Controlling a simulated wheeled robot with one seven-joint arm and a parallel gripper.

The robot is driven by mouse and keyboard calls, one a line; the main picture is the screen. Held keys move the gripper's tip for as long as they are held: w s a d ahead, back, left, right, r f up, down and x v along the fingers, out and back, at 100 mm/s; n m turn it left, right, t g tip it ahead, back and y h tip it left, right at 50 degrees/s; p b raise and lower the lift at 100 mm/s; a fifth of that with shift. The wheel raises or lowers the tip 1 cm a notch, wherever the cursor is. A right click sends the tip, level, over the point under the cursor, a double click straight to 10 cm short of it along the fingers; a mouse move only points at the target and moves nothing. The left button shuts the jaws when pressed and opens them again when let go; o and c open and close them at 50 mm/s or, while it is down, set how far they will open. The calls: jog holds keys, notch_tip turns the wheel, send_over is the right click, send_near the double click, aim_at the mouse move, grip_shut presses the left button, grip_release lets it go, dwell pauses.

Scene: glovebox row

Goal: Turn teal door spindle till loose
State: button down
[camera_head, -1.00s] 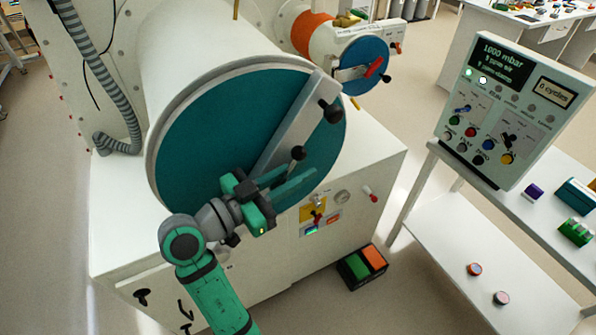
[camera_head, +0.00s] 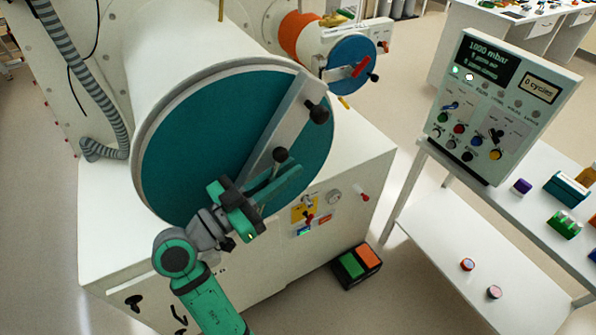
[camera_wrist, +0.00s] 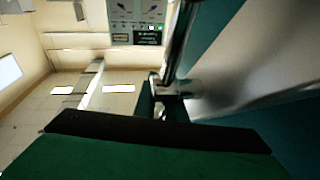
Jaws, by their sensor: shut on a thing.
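The large round teal door (camera_head: 190,140) fills the middle of the head view, shut against its white cylinder. A grey bar (camera_head: 285,120) crosses it, with a black knob (camera_head: 318,112) at its upper right end. The spindle's handle shows as a thin bar with a black ball end (camera_head: 280,155) near the bar's lower part. My gripper (camera_head: 278,183) reaches in from the lower left and is shut on this handle; its fingers hide part of it. In the wrist view, a shiny metal rod (camera_wrist: 178,45) runs down to a metal hub (camera_wrist: 175,88) beyond the dark finger edge.
A smaller blue door (camera_head: 345,72) with a red handle is at the back right. A control panel (camera_head: 465,145) reading 1000 mbar and 0 cycles stands on a white table at right. A pedal box (camera_head: 342,279) with green and orange tops lies on the floor.

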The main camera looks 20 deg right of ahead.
jog(key=c, duration=2.1)
grip_release()
jog(key=shift+a, duration=0.15)
jog(key=v, duration=1)
jog(key=shift+s+a, duration=0.2)
jog(key=shift+a, duration=0.05)
jog(key=shift+c, duration=0.6)
